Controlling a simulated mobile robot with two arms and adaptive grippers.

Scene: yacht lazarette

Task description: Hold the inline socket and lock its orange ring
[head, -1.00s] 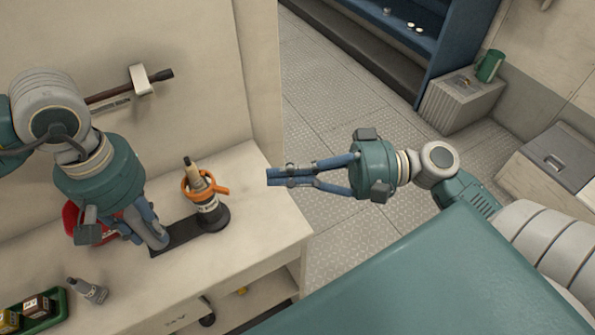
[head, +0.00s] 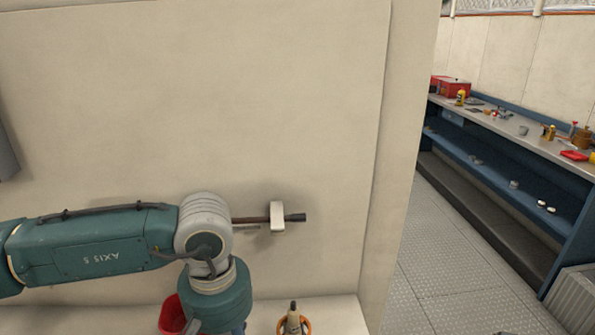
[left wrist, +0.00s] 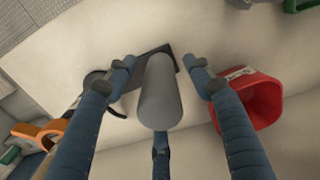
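In the left wrist view a plain grey cylinder (left wrist: 161,95), seen end-on, stands between the fingers of my left gripper (left wrist: 163,64). The fingers are spread on either side, with narrow gaps to it; I see no firm contact. I cannot be sure the cylinder is the inline socket. The orange ring (left wrist: 42,133) shows at the lower left, beside the left finger. In the head view only the top of the orange ring (head: 294,325) and the pale tapered piece within it (head: 293,308) show at the bottom edge. My right gripper is out of view.
A red container (left wrist: 250,100) stands close to the right finger; its edge also shows in the head view (head: 172,316). A black strip (left wrist: 134,80) lies on the pale bench top. A wall bracket (head: 277,219) holds a dark rod behind my left arm.

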